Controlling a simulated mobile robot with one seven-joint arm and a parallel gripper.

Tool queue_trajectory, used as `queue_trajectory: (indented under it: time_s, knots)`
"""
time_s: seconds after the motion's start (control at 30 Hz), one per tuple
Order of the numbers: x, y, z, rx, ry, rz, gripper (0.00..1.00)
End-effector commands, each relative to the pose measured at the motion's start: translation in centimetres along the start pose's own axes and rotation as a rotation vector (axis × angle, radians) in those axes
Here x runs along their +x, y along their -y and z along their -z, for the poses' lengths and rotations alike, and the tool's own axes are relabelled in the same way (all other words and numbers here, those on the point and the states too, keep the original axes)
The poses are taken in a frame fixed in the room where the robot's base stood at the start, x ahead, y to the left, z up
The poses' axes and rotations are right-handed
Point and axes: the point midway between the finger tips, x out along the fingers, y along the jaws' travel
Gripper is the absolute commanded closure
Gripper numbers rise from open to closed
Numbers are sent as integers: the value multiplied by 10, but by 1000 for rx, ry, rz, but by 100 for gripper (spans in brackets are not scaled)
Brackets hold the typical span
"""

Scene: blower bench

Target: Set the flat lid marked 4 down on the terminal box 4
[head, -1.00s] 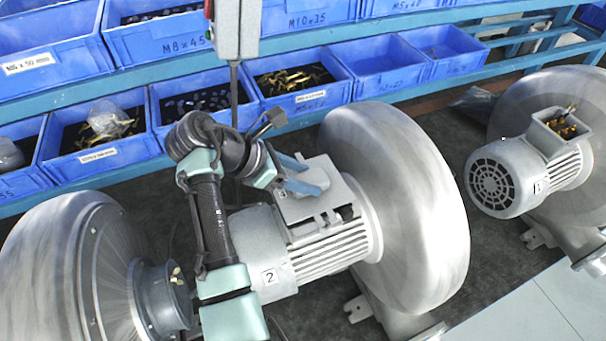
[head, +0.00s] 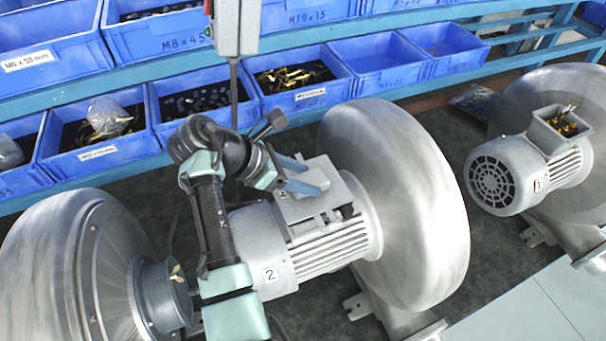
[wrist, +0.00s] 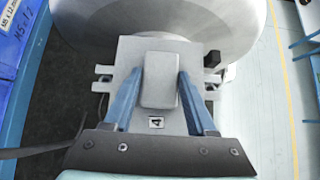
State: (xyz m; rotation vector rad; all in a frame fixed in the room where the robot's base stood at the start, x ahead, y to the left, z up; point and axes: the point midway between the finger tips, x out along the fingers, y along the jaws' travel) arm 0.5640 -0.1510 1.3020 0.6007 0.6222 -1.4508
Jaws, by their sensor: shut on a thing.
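The flat lid is a grey square plate with a raised block-shaped handle and a label 4; it shows in the wrist view (wrist: 133,60) and in the head view (head: 296,211). My gripper (wrist: 162,78) has its two blue fingers on either side of the handle, shut on it; it also shows in the head view (head: 309,184). The lid lies over the top of the middle blower's motor (head: 330,247), which bears a label 2. The terminal box beneath is mostly hidden by the lid, and no label 4 shows on it. I cannot tell whether lid and box touch.
A second motor with an open terminal box (head: 560,124) showing brass parts stands at right. The big fan housing (head: 400,200) rises right beside the lid. Another housing (head: 75,270) stands at left. Blue bins (head: 310,95) line the back shelf.

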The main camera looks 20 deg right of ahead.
Motion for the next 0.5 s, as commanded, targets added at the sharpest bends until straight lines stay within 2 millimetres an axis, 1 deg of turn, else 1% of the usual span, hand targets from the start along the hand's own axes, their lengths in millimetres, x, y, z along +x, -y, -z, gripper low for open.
queue_trajectory:
  time_s: [0.5]
  knots:
    - [4,0,4,1,1,-1,100]
